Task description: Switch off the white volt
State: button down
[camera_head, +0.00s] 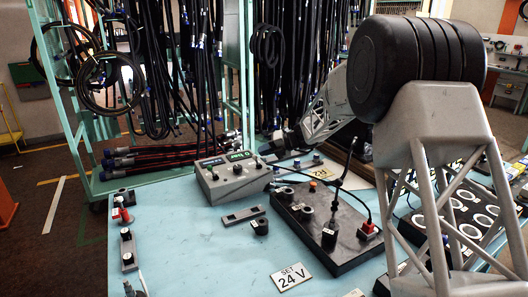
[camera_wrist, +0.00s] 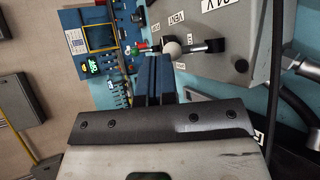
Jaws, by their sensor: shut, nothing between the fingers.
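A white round knob (camera_wrist: 172,48) stands on a grey box (camera_wrist: 235,60) in the wrist view. In the head view, a grey control box (camera_head: 232,180) with a green label and knobs stands on the blue table. The white knob is too small to tell apart there, and my fingertips are hard to make out.
A black box (camera_head: 318,229) with plugs and cables lies right of the control box. Hoses (camera_head: 190,70) hang behind.

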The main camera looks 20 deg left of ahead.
jog(key=v, duration=1.4)
jog(key=shift+s+a+r, duration=0.15)
jog(key=shift+s+r, duration=0.1)
jog(key=shift+r, duration=0.1)
jog(key=s+d+r+n+t+h, duration=0.1)
jog(key=s+d+r+n+h, duration=0.2)
jog(key=s+d+n, duration=0.85)
jog(key=s+d+r+n+t+h, duration=0.1)
jog(key=s+d+r+n+h, duration=0.5)
jog(key=s, duration=1.1)
jog(key=s+d+f+n+h, duration=0.1)
jog(key=s+d+f+n, duration=0.2)
jog(key=s+d, duration=0.3)
jog(key=s+d+f+n+t+h, duration=0.1)
jog(key=s+d+f+n, duration=0.2)
jog(key=s, duration=1)
jog(key=s+d+f+n+t+h, duration=0.1)
jog(key=s+d+f+n+h, duration=0.1)
jog(key=s+d+n, duration=0.5)
jog(key=s+d+f, duration=0.1)
jog(key=s+d, duration=0.1)
jog(key=shift+s, duration=0.3)
